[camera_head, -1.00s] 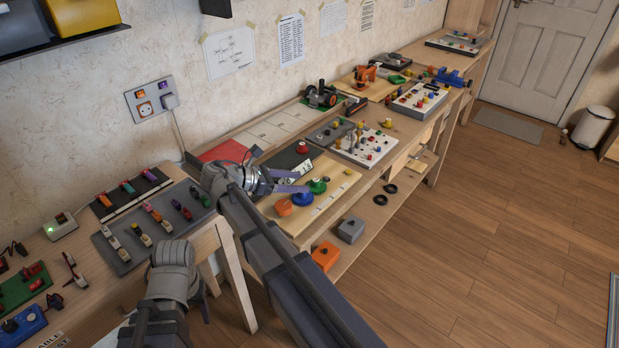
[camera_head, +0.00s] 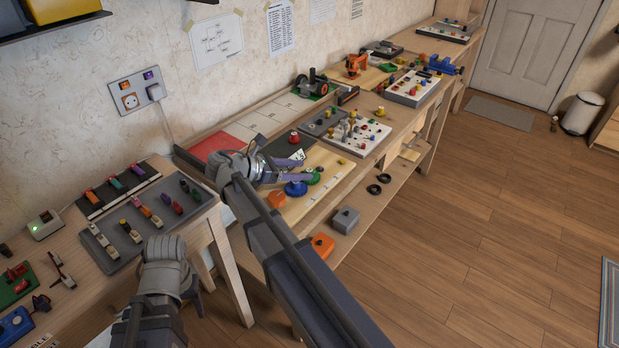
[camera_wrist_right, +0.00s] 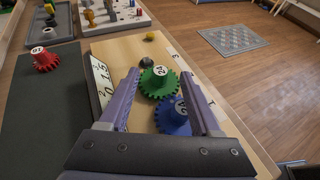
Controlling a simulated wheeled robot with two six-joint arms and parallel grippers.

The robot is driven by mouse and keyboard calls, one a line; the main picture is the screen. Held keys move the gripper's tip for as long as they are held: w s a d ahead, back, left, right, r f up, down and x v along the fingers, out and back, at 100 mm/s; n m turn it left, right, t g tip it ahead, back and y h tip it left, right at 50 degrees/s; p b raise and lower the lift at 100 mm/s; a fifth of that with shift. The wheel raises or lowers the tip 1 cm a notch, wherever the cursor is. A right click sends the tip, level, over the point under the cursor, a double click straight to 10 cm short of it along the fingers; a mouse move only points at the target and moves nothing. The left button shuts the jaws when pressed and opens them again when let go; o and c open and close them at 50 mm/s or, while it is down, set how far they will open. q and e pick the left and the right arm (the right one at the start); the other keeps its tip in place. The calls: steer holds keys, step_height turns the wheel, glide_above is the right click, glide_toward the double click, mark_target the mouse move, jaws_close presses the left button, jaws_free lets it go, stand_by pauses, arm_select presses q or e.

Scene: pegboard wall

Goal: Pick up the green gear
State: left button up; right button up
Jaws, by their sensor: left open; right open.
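The green gear (camera_head: 314,175), marked 24, lies on a light wooden board. In the right wrist view the green gear (camera_wrist_right: 158,84) shows between the fingertips of my right gripper (camera_wrist_right: 160,74). That gripper (camera_head: 303,168) is open and empty. Its left finger looks very close to the gear's edge; I cannot tell whether they touch or how high the fingers are. The blue gear (camera_wrist_right: 173,117) is right beside the green one, nearer the palm and partly hidden by the right finger. My left gripper (camera_head: 189,286) hangs low by the near table, open, its fingers mostly hidden.
An orange gear (camera_head: 276,199) lies left of the blue gear (camera_head: 296,188). A red gear (camera_wrist_right: 45,60) sits on a dark mat. A small yellow piece (camera_wrist_right: 150,36) and a dark round piece (camera_wrist_right: 146,62) are beyond the green gear. A white peg panel (camera_head: 356,135) stands farther along the bench.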

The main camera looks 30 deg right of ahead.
mark_target(310, 170)
steer(key=b+x, duration=0.1)
steer(key=x, duration=0.3)
steer(key=shift+a+f, duration=0.1)
steer(key=shift+c, duration=0.2)
jaws_close()
